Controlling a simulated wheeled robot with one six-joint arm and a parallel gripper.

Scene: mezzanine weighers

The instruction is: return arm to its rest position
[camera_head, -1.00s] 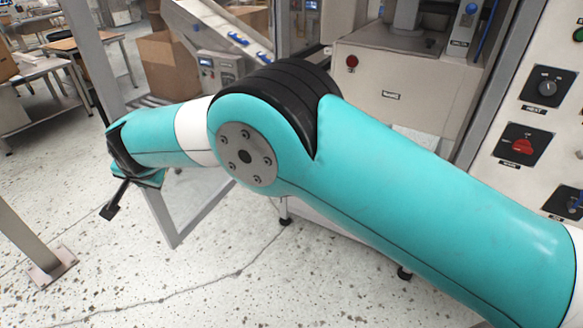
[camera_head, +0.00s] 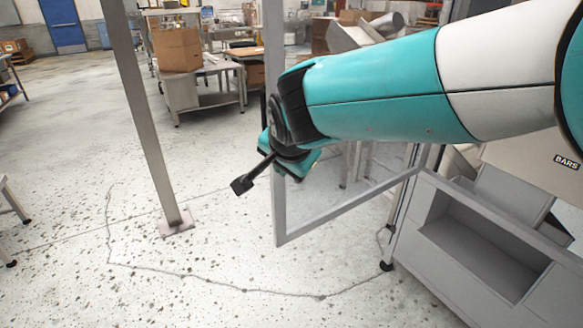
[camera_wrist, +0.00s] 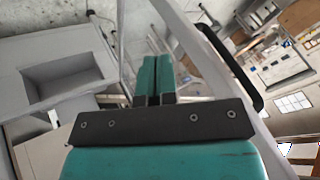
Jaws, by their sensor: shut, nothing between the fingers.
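My gripper (camera_wrist: 153,80) shows in the wrist view as two teal fingers side by side, shut with nothing between them. Behind them is a dark mounting bar with screws. In the head view my teal and white arm reaches in from the right edge. Its wrist end is near the middle of the picture, and the fingers cannot be made out clearly there. The wrist end appears in front of a grey metal door frame (camera_head: 281,215); I cannot tell the gap between them.
A grey post (camera_head: 148,120) with a floor plate stands on the left. A grey machine with an open recess (camera_head: 485,245) is at the lower right. A cardboard box (camera_head: 178,49) sits on a bench at the back. Speckled floor at the lower left is mostly clear.

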